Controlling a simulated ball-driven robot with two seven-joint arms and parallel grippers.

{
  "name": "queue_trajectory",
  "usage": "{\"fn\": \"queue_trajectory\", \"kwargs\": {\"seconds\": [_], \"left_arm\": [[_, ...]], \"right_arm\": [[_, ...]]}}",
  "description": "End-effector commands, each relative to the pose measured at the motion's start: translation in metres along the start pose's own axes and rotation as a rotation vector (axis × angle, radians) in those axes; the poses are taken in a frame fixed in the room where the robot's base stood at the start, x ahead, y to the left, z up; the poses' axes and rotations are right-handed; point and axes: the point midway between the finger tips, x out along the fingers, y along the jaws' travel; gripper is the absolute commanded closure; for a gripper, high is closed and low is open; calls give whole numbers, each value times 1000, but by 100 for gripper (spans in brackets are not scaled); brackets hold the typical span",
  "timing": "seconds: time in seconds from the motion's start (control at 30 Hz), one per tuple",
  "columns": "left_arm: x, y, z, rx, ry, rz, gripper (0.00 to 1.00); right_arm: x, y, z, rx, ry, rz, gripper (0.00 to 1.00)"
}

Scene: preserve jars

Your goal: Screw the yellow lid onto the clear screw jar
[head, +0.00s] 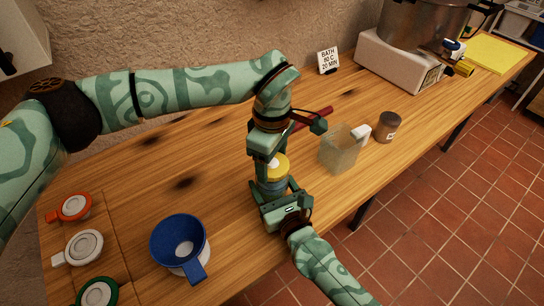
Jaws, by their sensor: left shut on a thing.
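The yellow lid (279,164) sits just under my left gripper (265,163), on or right above the mouth of the jar. My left gripper points down and is shut on the lid. The clear screw jar (272,186) looks bluish and stands upright below the lid, largely hidden by both grippers. My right gripper (273,193) reaches in from the lower right, with its fingers at the jar's sides. Whether they press on the jar cannot be made out, nor can the thread or any gap under the lid.
A blue funnel (164,238) stands at the front left, near orange (75,206), white (84,246) and green (98,293) lidded pieces. A clear square container (338,153) and a brown jar (388,128) stand to the right. A sign (327,61) and a pot (415,25) are behind.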

Motion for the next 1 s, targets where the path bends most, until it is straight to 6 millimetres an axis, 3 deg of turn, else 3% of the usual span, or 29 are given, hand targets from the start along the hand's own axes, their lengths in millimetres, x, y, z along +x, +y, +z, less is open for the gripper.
{"fn": "queue_trajectory", "kwargs": {"seconds": [0.67, 0.7, 0.77, 0.87, 1.0], "left_arm": [[12, 0, 0, 1, 0, 0, 56], [12, 0, 0, 2, 0, 0, 56], [11, 0, 0, 21, 1, 0, 56], [11, 0, 0, 166, 3, 0, 56], [10, 1, 0, 599, 5, 0, 56]], "right_arm": [[0, 0, -1, -1, 2, 0, 73], [0, 0, -1, -1, 2, -1, 96], [0, 0, -1, 0, 2, 0, 96], [0, 0, -1, 0, 2, 0, 96], [0, 0, -1, -1, 2, -1, 96]]}}
